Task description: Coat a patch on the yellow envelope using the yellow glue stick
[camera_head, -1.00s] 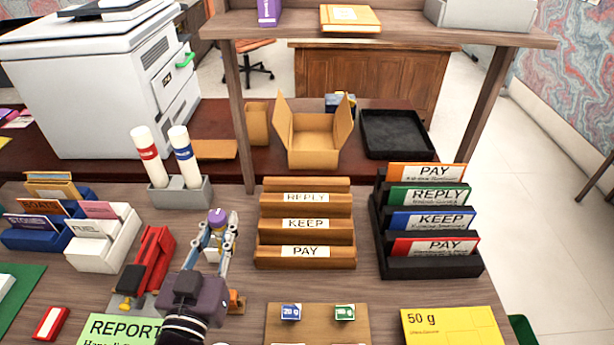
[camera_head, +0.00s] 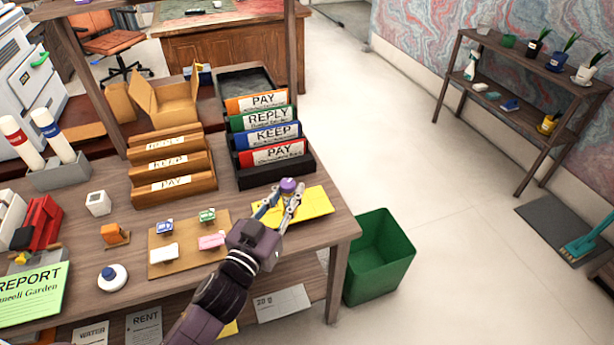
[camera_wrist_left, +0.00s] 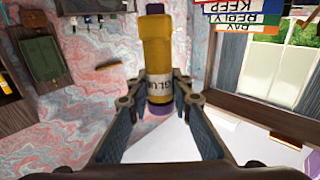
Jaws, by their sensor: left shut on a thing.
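My left gripper (camera_head: 281,205) is over the yellow envelope (camera_head: 318,203) at the right end of the desk and hides part of it. It is shut on the yellow glue stick, whose purple end (camera_head: 289,186) shows between the fingertips. In the left wrist view, the glue stick (camera_wrist_left: 158,50) stands between the fingers (camera_wrist_left: 158,96), with its GLUE label and purple end in sight. I cannot tell whether its other end touches the envelope. My right gripper is not in view.
A black file rack (camera_head: 275,172) stands just behind the envelope, and a brown sorter (camera_head: 170,165) is to its left. A tan board (camera_head: 180,268) with stamps lies left of my arm. A green bin (camera_head: 385,262) stands on the floor past the desk's right edge.

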